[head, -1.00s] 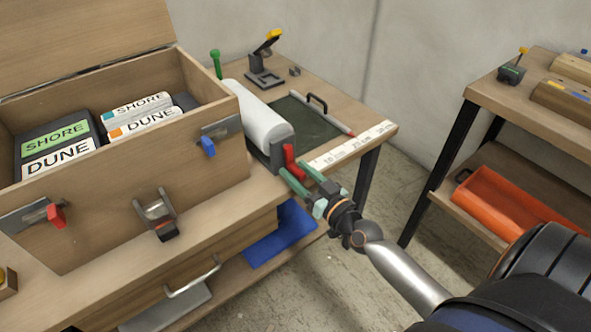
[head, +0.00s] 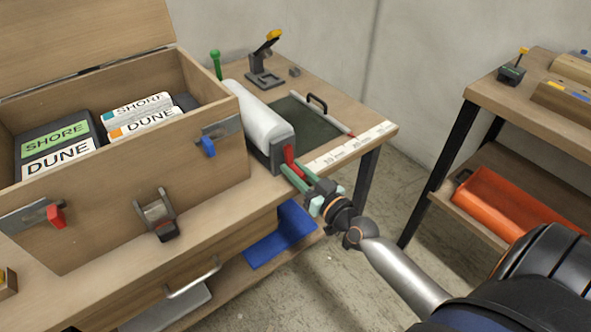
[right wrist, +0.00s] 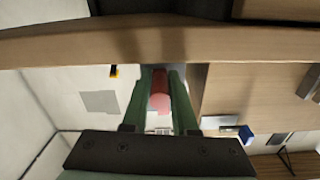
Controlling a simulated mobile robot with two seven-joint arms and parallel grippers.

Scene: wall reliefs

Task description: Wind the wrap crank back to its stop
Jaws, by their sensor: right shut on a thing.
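The wrap crank (head: 289,155) is a red handle on the near end of the dark roller stand, beside the table's front edge. A thick white wrap roll (head: 258,112) lies in that stand. My right gripper (head: 293,173) is at the crank, its green fingers shut on the red handle. In the right wrist view the red crank handle (right wrist: 160,92) sits between the two green fingers (right wrist: 159,95). The fingers hide part of the handle in the head view. My left gripper is not in view.
An open wooden crate (head: 120,205) holding labelled blocks stands left of the roll. A shelf with an orange bin (head: 505,205) stands at the right.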

